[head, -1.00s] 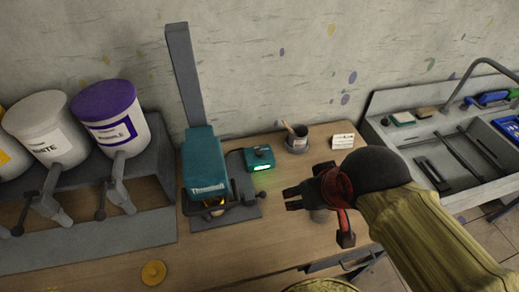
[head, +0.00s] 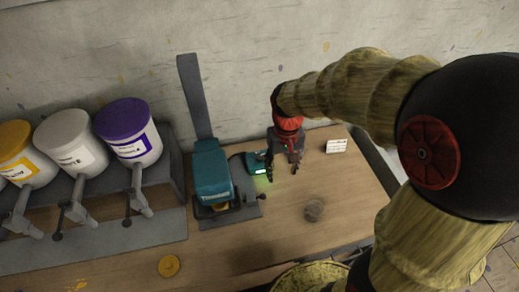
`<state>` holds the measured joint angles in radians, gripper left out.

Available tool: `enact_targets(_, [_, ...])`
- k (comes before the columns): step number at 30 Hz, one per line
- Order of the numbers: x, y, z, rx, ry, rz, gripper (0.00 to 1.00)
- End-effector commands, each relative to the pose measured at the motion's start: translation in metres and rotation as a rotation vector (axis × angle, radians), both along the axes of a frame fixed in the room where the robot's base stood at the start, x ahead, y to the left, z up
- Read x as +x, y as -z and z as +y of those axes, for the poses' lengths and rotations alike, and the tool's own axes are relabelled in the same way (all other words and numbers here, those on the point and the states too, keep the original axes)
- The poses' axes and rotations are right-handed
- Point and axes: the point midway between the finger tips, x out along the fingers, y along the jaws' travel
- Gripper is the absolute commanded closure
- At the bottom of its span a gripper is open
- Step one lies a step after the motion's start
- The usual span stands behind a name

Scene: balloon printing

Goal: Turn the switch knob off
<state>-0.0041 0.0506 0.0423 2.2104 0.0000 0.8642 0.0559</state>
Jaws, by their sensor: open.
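A small teal control box (head: 253,161) with a lit green display stands on the wooden table, just right of the teal press (head: 212,176). Its right side is partly covered by my gripper, and I cannot make out the switch knob clearly. My gripper (head: 283,172) points down, open, with its fingers spread apart. Its left finger is at the right side of the box; I cannot tell whether it touches. Nothing shows between the fingers.
White, purple and yellow buckets (head: 127,132) stand on a rack at the left. A round grey item (head: 314,210) and a small white card block (head: 336,146) lie on the table (head: 230,248). A yellow disc (head: 169,266) lies at the front. The table's front middle is mostly clear.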

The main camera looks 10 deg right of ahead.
Motion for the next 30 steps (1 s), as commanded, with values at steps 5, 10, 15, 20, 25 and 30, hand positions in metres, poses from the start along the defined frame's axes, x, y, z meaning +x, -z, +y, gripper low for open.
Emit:
enact_targets(5, [0.034,0.016,0.001,-0.003,0.046,0.061,0.53])
enact_targets(10, [0.065,0.04,0.001,-0.008,0.099,0.104,0.53])
enact_targets(15, [0.094,0.071,0.001,-0.017,0.166,0.139,0.53])
enact_targets(20, [0.121,0.106,0.002,-0.027,0.241,0.158,0.53])
enact_targets(25, [0.15,0.145,0.002,-0.037,0.336,0.158,0.53])
enact_targets(30, [0.189,0.18,0.002,-0.04,0.457,0.115,0.53])
